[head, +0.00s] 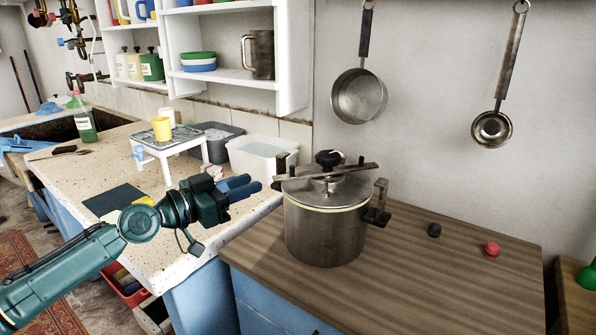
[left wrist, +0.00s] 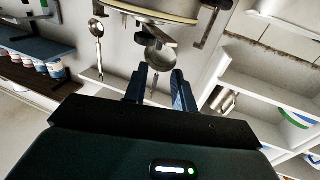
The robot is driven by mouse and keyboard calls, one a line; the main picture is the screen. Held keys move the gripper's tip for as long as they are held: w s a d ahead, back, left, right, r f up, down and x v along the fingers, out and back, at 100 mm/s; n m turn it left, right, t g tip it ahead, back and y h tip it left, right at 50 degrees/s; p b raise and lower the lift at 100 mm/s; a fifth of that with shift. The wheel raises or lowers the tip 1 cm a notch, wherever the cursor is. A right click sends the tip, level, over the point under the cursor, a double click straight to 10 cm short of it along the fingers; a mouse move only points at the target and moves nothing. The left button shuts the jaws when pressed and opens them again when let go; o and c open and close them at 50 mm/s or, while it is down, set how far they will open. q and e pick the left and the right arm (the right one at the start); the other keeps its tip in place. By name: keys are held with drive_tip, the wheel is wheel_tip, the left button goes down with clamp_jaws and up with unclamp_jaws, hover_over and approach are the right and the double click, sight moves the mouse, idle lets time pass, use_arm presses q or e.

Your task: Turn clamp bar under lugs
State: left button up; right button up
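A steel pressure pot (head: 325,232) stands on the wooden counter with its lid (head: 345,192) on. The clamp bar (head: 352,169) lies across the lid under a black knob (head: 328,158). A lug stands at the pot's left (head: 281,163) and another at its right (head: 381,190). The bar's right end appears behind the right lug; its left end is near the left lug, their exact relation unclear. My left gripper (head: 248,187) is open and empty, left of the pot and apart from it. Its fingers also show in the left wrist view (left wrist: 159,84). My right gripper is out of view.
A white tub (head: 262,158) and a small white stand (head: 180,142) with a yellow cup are on the stone counter behind the gripper. A black knob (head: 434,230) and a red knob (head: 492,248) are right of the pot. A pan (head: 359,96) and ladle (head: 492,127) hang above.

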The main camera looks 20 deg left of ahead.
sight(292, 166)
use_arm(q)
drive_tip(key=p+x, duration=0.3)
drive_tip(key=x, duration=0.9)
drive_tip(key=shift+d, duration=0.1)
drive_tip(key=shift+c, duration=0.5)
clamp_jaws()
